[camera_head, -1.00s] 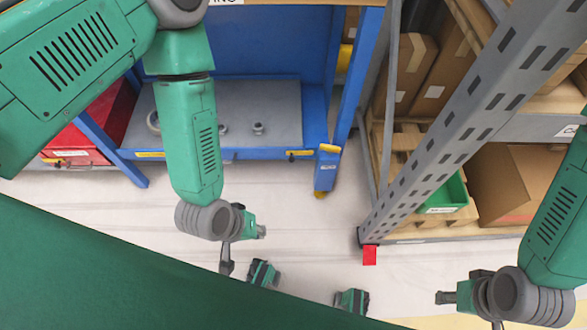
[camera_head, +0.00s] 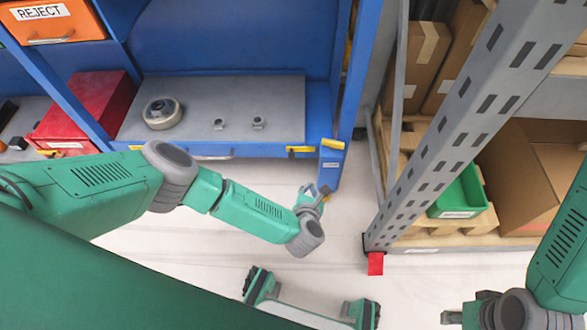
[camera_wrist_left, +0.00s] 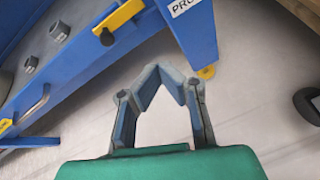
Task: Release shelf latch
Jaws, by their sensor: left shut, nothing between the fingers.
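The blue shelf unit has a grey lower shelf (camera_head: 235,100). At the right end of its front edge is a yellow latch (camera_head: 302,149) with a black part; it shows large in the left wrist view (camera_wrist_left: 120,16), with a black knob (camera_wrist_left: 107,37). Another yellow latch (camera_wrist_left: 5,126) shows at that view's left edge. My left gripper (camera_head: 322,188) is below and right of the right-end latch, in front of the blue post's foot. Its fingertips (camera_wrist_left: 172,72) meet with nothing between them, apart from the latch. My right gripper (camera_head: 447,317) is at the lower right; its fingers are unclear.
A round metal part (camera_head: 162,113) and two small fittings lie on the grey shelf. A red box (camera_head: 85,110) stands left. A grey rack post (camera_head: 450,130) with a red foot stands right, beside a green bin (camera_head: 460,195) and cartons. Pale floor lies between.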

